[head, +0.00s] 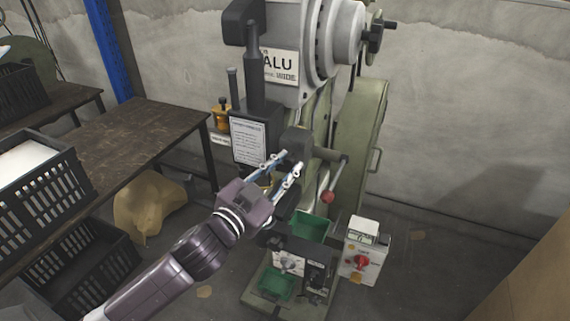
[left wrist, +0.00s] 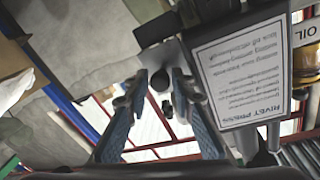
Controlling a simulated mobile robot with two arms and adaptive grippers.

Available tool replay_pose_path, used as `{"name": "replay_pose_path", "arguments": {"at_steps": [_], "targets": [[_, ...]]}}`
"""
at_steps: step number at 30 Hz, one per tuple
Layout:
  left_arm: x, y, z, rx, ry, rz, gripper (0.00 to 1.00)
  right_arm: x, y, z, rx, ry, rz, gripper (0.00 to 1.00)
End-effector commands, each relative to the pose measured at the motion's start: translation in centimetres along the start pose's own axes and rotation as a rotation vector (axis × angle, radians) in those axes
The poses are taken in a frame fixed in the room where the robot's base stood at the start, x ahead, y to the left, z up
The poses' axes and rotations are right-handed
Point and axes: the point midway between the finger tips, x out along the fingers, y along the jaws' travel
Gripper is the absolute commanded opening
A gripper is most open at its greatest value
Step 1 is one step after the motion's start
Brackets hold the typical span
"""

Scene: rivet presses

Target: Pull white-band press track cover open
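The rivet press (head: 330,110) is green and grey, with a pale plate lettered "ALU" and "WIDE" (head: 281,67). A dark grey block (head: 297,141) sits on its front beside a printed sign (head: 248,140). I cannot tell surely which part is the track cover. My left gripper (head: 290,163) is just below and in front of this block. In the left wrist view its two blue fingers (left wrist: 158,92) stand apart, with a grey part carrying a dark round end (left wrist: 160,80) between or behind the tips. Contact cannot be made out. My right gripper is not in view.
A red-knobbed lever (head: 328,196) sticks out right of my gripper. Green bins (head: 314,227) and a white control box (head: 362,250) stand below. A dark table (head: 125,133) and black crates (head: 45,190) are at left. Floor at right is clear.

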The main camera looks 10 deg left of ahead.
Motion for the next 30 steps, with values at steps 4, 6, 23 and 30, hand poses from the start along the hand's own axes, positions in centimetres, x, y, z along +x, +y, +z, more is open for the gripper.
{"name": "replay_pose_path", "arguments": {"at_steps": [4,6,23,30], "targets": [[0.0,0.0,0.0,0.000,0.000,0.000,0.23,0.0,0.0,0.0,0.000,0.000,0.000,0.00],[0.0,0.0,0.0,0.000,0.000,0.000,0.16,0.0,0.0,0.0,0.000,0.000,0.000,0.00],[0.0,0.3,0.0,-0.001,-0.003,-0.011,0.00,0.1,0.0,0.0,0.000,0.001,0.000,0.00],[0.1,1.6,-0.5,-0.006,-0.034,-0.097,0.00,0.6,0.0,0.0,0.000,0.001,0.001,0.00]]}}
